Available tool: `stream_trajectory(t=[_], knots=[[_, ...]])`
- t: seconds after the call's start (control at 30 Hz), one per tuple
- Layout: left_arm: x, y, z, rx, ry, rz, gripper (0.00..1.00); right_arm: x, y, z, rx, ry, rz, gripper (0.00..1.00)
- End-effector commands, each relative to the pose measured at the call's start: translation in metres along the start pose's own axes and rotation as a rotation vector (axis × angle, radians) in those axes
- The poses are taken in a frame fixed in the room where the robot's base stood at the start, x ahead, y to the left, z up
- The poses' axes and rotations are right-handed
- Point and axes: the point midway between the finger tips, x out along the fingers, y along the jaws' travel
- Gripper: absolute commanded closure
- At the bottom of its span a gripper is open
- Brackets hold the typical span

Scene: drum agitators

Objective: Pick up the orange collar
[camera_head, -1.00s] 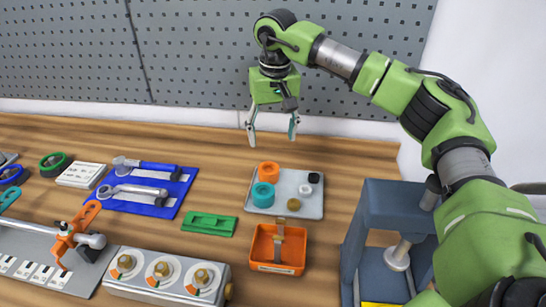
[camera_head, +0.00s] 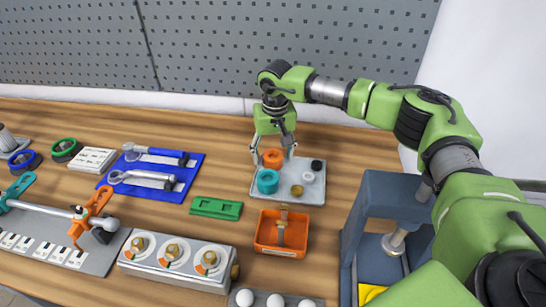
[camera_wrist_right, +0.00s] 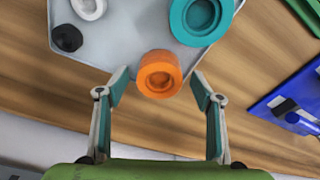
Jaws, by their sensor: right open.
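The orange collar (camera_head: 273,158) is a short round ring with a hole in its top. It stands upright on the grey tray (camera_head: 308,194), near the tray's far left corner. It also shows in the right wrist view (camera_wrist_right: 160,74), between the fingers but a little beyond their tips. My right gripper (camera_head: 273,157) is open and empty, pointing down at the collar with a finger on each side. In the right wrist view the fingertips (camera_wrist_right: 158,82) are apart from the collar. My left gripper is not in view.
A teal collar (camera_head: 267,181) stands close to the orange one. A white ring (camera_head: 308,177), a black knob (camera_head: 316,165) and a brass piece (camera_head: 297,190) share the tray. An orange bin (camera_head: 262,233) is in front. Bare wood lies behind the tray.

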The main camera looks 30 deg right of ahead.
Motion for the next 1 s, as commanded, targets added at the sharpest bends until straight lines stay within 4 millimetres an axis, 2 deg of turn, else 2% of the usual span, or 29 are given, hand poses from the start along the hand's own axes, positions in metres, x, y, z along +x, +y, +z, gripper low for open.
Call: stream_trajectory(t=[0.13, 0.33, 0.37, 0.5, 0.53, 0.87, 1.0], knots=[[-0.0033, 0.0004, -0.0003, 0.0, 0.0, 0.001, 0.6, 0.0108, 0.0003, 0.0001, 0.0, 0.0, 0.001, 0.39], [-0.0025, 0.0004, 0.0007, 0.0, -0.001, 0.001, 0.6, 0.0118, 0.0003, 0.0001, 0.0, 0.001, 0.001, 0.39], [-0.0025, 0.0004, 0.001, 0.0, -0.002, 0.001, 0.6, 0.0118, 0.0003, 0.0001, 0.0, 0.001, 0.0, 0.44], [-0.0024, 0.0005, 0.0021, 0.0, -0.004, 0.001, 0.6, 0.0116, 0.0003, 0.0001, 0.0, 0.001, 0.0, 0.81], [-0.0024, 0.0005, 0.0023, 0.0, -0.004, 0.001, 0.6, 0.0116, 0.0004, 0.0001, 0.0, 0.0, 0.0, 0.87], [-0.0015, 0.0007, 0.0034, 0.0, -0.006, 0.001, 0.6, 0.0099, 0.0003, -0.0006, 0.0, 0.002, 0.0, 0.87], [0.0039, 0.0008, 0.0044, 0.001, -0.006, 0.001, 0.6, 0.003, 0.0001, -0.0017, 0.0, 0.003, -0.001, 0.87]])
